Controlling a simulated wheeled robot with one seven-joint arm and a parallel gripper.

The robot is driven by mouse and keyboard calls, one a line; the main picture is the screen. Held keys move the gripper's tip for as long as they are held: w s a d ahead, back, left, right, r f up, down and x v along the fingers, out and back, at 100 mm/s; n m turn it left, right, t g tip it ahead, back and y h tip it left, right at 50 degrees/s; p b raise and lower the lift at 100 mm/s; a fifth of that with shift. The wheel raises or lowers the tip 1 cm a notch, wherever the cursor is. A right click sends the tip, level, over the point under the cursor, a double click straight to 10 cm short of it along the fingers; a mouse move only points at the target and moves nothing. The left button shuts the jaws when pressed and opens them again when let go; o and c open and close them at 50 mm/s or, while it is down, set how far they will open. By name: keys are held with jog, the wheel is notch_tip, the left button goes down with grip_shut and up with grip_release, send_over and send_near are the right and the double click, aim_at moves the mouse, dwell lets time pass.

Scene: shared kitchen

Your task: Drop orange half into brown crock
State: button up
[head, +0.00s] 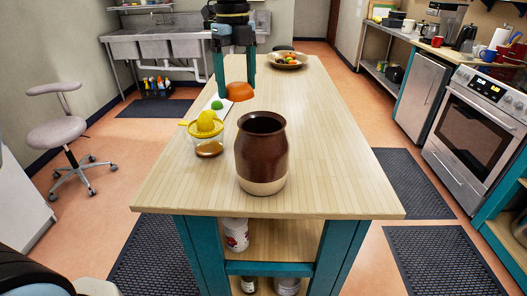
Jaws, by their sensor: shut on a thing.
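The brown crock (262,152) stands upright on the wooden island, near its front edge. It has a dark open mouth and a pale base. My gripper (236,86) is above the island, behind and slightly left of the crock in the picture. Its two teal fingers are shut on the orange half (239,92), which hangs between the fingertips. The orange half appears apart from the crock and higher than its rim.
A yellow citrus juicer (205,127) and a small brown dish (209,149) sit left of the crock. A green fruit (217,105) lies on something white behind the juicer. A fruit bowl (288,61) stands at the far end. The island's right side is clear.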

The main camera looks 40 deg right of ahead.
jog(key=s+d+r+m, duration=0.3)
jog(key=s+r+m, duration=0.2)
jog(key=s, duration=0.1)
notch_tip(320, 180, down, 6)
jog(key=b, duration=0.5)
jog(key=shift+s, duration=0.15)
jog(key=o, duration=1.2)
jog(key=shift+f, duration=0.1)
notch_tip(320, 180, up, 11)
jog(key=shift+f+b, duration=0.1)
jog(key=shift+b, duration=0.7)
jog(key=shift+a, duration=0.1)
